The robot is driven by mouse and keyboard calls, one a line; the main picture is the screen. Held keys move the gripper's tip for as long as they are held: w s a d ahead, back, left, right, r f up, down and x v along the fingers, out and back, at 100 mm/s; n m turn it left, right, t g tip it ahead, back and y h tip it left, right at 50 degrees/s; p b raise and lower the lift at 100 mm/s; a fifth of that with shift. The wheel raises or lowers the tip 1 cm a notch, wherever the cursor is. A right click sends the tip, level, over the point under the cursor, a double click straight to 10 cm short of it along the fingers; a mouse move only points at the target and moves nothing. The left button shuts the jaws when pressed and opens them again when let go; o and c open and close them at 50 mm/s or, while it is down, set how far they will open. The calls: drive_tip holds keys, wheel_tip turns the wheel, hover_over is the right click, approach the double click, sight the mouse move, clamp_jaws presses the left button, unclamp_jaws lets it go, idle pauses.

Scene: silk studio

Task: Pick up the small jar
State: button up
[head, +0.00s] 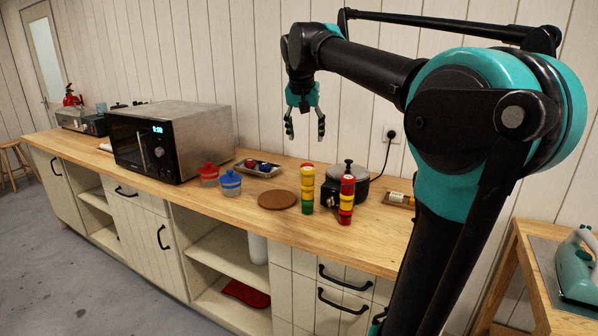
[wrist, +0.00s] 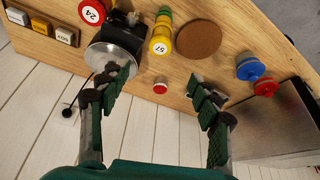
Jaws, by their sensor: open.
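In the wrist view a small jar (wrist: 160,85) with a red lid and pale body stands on the counter near its wall-side edge, between my fingers in the picture. I cannot make it out in the head view; the coloured stack may hide it. My gripper (head: 305,127) is open and empty, pointing down above the back of the counter. It also shows in the wrist view (wrist: 165,95), fingers wide apart and not touching the jar. Two larger jars, one with a red lid (head: 208,172) and one with a blue lid (head: 230,184), stand by the microwave.
A stack of coloured discs (head: 307,190) and another stack (head: 346,200) stand near the round cooker (head: 350,182). A brown round mat (head: 277,199) lies flat beside them. A small tray (head: 248,171) and the microwave (head: 172,140) are to the left. The front counter edge is clear.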

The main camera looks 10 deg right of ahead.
sight(307, 170)
drive_tip(key=x, duration=1.1)
drive_tip(key=shift+w+f, duration=0.1)
drive_tip(key=shift+w, duration=0.25)
drive_tip(key=shift+s+x, duration=0.25)
drive_tip(key=shift+x, duration=1.2)
drive_tip(key=shift+s+x, duration=0.2)
drive_tip(key=shift+x, duration=1.3)
drive_tip(key=shift+a+f, duration=0.1)
drive_tip(key=c, duration=1.3)
